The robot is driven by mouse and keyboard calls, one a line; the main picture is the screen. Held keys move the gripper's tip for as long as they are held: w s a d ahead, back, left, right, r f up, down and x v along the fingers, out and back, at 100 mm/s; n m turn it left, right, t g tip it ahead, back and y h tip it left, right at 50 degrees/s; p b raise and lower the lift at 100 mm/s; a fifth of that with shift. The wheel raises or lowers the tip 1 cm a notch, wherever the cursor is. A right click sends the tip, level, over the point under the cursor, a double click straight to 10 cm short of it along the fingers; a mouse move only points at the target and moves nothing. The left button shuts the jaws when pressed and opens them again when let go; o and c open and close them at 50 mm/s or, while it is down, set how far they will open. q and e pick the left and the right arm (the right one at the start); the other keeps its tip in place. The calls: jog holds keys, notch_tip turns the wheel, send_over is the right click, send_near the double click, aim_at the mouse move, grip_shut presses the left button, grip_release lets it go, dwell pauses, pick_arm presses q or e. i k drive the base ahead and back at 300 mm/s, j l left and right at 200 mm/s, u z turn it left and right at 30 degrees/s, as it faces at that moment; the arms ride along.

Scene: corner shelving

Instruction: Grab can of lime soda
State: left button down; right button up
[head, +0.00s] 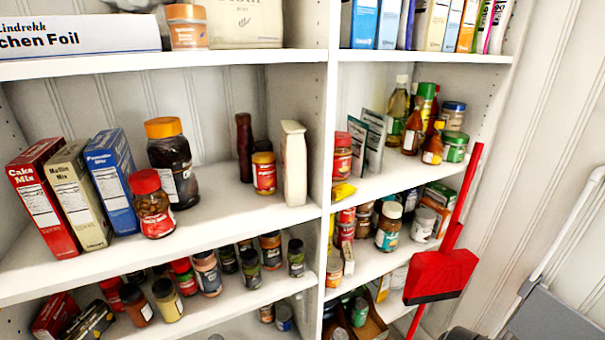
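No can is readable as lime soda in the head view. A short green-labelled container (455,147) stands at the right end of the right middle shelf; I cannot tell whether it is a can or a jar. A green container (359,311) sits low in an open cardboard box at the bottom of the right bay, partly hidden by its neighbours. Its label is too small to read. Neither of my grippers is in view.
White corner shelving has a divider (326,120) between two bays. Boxes, jars and bottles fill the shelves, including a red cake mix box (45,200). A red dustpan (440,275) hangs before the right bay. A grey folded object (555,318) stands at lower right.

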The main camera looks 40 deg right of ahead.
aim_at(359, 308)
jog(key=z, duration=1.9)
